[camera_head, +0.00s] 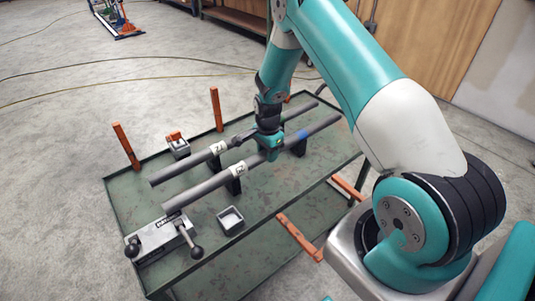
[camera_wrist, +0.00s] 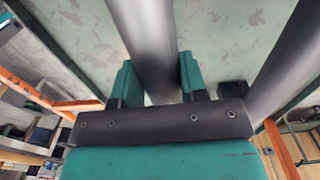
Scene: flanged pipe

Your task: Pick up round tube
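Two long grey round tubes lie side by side on black supports on the green cart in the head view: the near tube (camera_head: 207,187) and the far tube (camera_head: 190,165). Both carry pale labels. My gripper (camera_head: 271,146) is down at the near tube, around its middle. In the wrist view, one tube (camera_wrist: 148,40) runs between the two green fingers of my gripper (camera_wrist: 160,78). The fingers stand close on both sides of it; I cannot tell whether they press on it. The other tube (camera_wrist: 285,60) shows at the right.
The green cart top (camera_head: 265,205) has a raised rim and orange posts (camera_head: 126,146) at its back left. A grey clamp fixture (camera_head: 160,240) with black knobs stands at the front left. A small open box (camera_head: 231,220) sits nearby.

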